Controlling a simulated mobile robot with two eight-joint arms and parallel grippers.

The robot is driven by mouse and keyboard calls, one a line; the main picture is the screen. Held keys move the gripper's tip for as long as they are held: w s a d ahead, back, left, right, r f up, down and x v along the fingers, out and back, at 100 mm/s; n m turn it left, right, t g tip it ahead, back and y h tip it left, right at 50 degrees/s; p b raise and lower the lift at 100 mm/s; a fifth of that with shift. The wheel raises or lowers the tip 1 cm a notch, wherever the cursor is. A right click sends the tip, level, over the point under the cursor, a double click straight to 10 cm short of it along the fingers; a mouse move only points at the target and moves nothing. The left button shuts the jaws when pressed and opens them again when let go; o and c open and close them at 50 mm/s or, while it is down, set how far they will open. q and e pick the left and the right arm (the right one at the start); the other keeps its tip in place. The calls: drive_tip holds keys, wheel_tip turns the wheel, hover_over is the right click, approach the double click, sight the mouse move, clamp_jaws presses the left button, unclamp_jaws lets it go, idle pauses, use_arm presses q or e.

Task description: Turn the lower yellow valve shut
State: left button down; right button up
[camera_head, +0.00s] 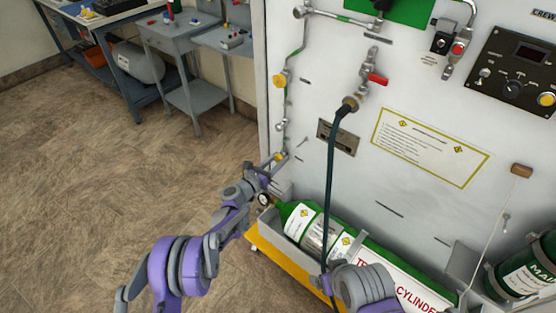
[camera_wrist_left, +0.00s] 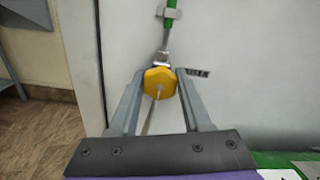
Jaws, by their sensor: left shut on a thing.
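The lower yellow valve (camera_head: 281,156) sits on the thin pipe near the left edge of the white panel. In the left wrist view the yellow knob (camera_wrist_left: 159,82) faces me, with a finger on each side of it. My left gripper (camera_head: 273,161) is at this valve in the head view, and its two fingers (camera_wrist_left: 161,78) are shut on the knob. The knob's far side is hidden. Another yellow valve (camera_head: 280,80) is higher on the same pipe. My right gripper is not visible; only part of that arm shows at the bottom.
A green cylinder (camera_head: 299,218) lies in a tray below the valve, near a small round gauge (camera_head: 263,199). A dark hose (camera_head: 331,180) hangs from a fitting by the red-handled valve (camera_head: 377,79). Grey work tables (camera_head: 175,38) stand at the back left. The floor at left is clear.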

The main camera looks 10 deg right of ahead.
use_arm(q)
drive_tip(key=m+b, duration=0.1)
drive_tip(key=m, duration=0.2)
drive_tip(key=shift+f, duration=0.1)
drive_tip(key=shift+m+b, duration=0.5)
drive_tip(key=shift+m, duration=0.8)
drive_tip(key=shift+c, duration=1.8)
unclamp_jaws()
drive_tip(key=shift+a, duration=0.1)
drive_tip(key=v, duration=1)
drive_tip(key=shift+s+a, duration=0.2)
drive_tip(key=shift+s, duration=0.1)
